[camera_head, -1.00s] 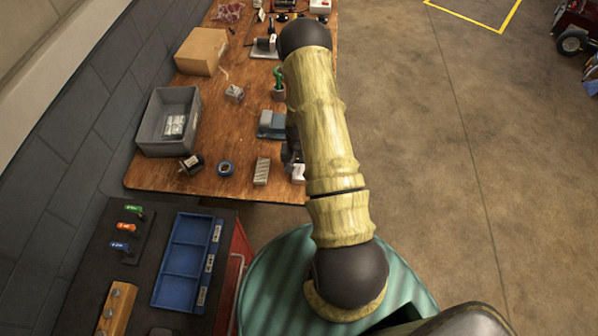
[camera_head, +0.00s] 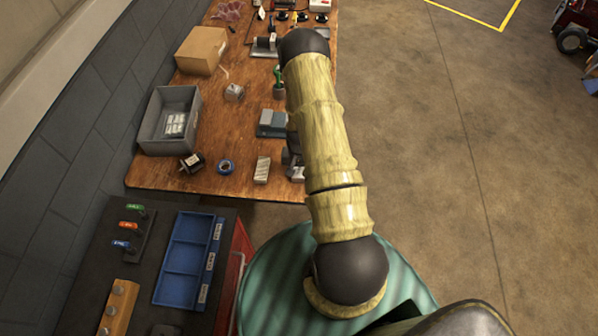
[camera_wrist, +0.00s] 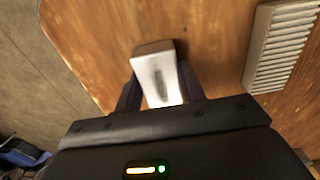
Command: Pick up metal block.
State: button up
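In the head view the metal block (camera_head: 298,173) shows just below the dark end of my arm. My gripper (camera_wrist: 161,92) is over it, with one dark finger on each side of the block. The fingers are very close to its sides, and I cannot tell whether they press on it. The block's near end is partly hidden by my gripper's body.
A ribbed metal piece (camera_wrist: 283,45) lies to the right of the block, with bare wood between. A blue tray (camera_head: 186,262) sits nearby.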

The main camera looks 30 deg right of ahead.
aim_at(299, 170)
jog(key=c, duration=0.4)
jog(key=shift+r, duration=0.1)
notch_tip(299, 170, up, 10)
jog(key=shift+f+b, duration=0.1)
jog(key=shift+b, duration=1.05)
